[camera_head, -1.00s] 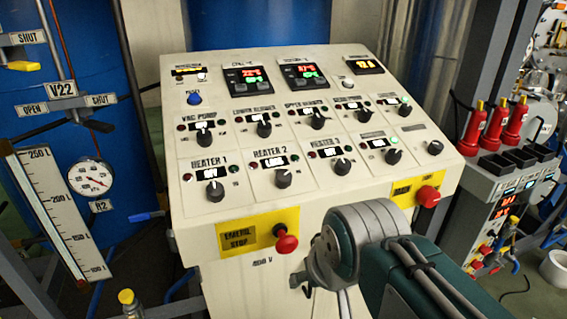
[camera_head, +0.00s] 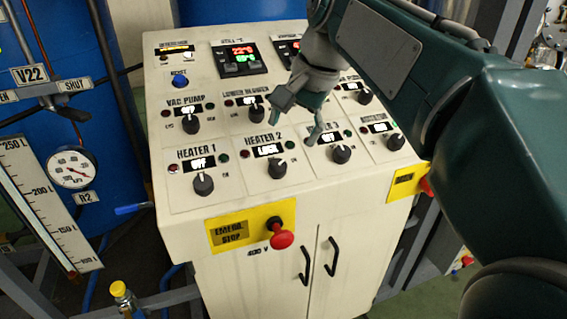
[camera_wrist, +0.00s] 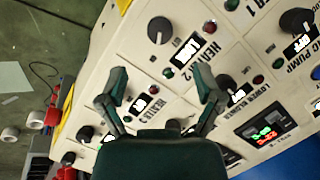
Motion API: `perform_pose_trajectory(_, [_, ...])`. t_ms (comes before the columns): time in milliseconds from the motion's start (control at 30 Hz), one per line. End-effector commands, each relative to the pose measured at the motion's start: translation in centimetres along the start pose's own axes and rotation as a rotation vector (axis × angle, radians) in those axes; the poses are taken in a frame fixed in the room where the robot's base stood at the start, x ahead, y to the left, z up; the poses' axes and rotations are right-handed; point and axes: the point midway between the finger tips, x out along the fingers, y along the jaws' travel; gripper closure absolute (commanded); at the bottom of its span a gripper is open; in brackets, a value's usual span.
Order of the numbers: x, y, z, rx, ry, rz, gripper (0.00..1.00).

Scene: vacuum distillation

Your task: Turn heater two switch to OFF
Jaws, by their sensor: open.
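The heater 2 switch (camera_head: 278,168) is a dark rotary knob on the sloped panel, under the HEATER 2 label and a lit display (camera_head: 269,149). The display's word is too blurred to read surely, and I cannot tell the knob's exact setting. In the wrist view the knob (camera_wrist: 160,30) is at the top, beyond my fingertips, with its display (camera_wrist: 185,52) beside it. My gripper (camera_head: 295,122) is open and empty over the panel, above and slightly right of the knob in the head view. Its two spread fingers (camera_wrist: 160,84) also show in the wrist view, apart from the knob.
The heater 1 knob (camera_head: 203,184) is to the left and the heater 3 knob (camera_head: 341,154) to the right. More knobs line the row above, including the vac pump knob (camera_head: 190,125). A red emergency stop button (camera_head: 281,237) sticks out from the front below.

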Motion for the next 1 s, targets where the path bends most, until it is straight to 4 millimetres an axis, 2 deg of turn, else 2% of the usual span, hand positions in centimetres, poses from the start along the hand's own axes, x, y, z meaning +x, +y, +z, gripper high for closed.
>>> perform_pose_trajectory(100, [2.3, 0.1, 0.1, -0.001, -0.003, 0.003, 0.16])
perform_pose_trajectory(400, [7.5, 0.1, 0.1, -0.002, -0.002, 0.002, 0.16])
perform_pose_trajectory(600, [9.0, 0.1, 0.0, -0.002, 0.001, 0.0, 0.16])
perform_pose_trajectory(867, [9.2, 0.1, 0.0, -0.002, 0.001, 0.0, 0.16])
perform_pose_trajectory(967, [9.2, 0.1, 0.0, -0.002, 0.001, 0.0, 0.56])
perform_pose_trajectory(1000, [9.2, 0.1, 0.0, -0.002, 0.001, 0.0, 0.74])
